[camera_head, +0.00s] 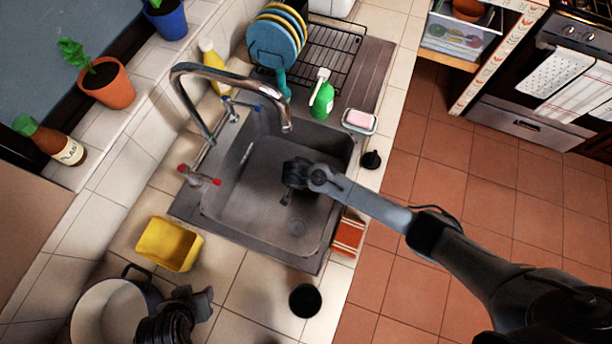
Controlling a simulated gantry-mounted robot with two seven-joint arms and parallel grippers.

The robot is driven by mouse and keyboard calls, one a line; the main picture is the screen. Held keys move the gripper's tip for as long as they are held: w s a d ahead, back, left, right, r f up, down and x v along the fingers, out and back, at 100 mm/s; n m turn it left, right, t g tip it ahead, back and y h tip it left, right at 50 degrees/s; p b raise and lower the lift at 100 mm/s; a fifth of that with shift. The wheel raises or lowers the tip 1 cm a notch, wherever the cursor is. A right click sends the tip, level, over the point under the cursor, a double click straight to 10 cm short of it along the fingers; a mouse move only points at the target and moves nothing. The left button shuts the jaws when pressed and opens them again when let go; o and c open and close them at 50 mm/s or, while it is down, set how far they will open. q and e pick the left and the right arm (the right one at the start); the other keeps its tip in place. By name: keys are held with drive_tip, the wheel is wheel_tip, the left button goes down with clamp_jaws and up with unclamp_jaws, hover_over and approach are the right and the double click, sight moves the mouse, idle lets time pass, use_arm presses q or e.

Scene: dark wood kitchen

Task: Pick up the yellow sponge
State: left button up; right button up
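I cannot make out a yellow sponge for certain. A yellow, open-topped, tub-like object (170,245) stands on the tiled counter left of the sink (262,215). A pink block (359,118) lies in a small dish at the sink's right corner. My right gripper (287,200) is over the sink basin, pointing down; its fingers are small and dark, and I see nothing held. My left gripper (207,298) is at the bottom, beside the pot and below the yellow tub; its fingers are too dark to read.
A faucet (230,85) arches over the sink. A white pot (112,312) and a dark cup (305,300) stand on the near counter. A green soap bottle (322,98) and a dish rack (330,55) are behind. An orange striped item (348,236) lies at the counter edge.

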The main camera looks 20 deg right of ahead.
drive_tip(key=shift+f, duration=0.25)
idle(0.4)
drive_tip(key=c, duration=1)
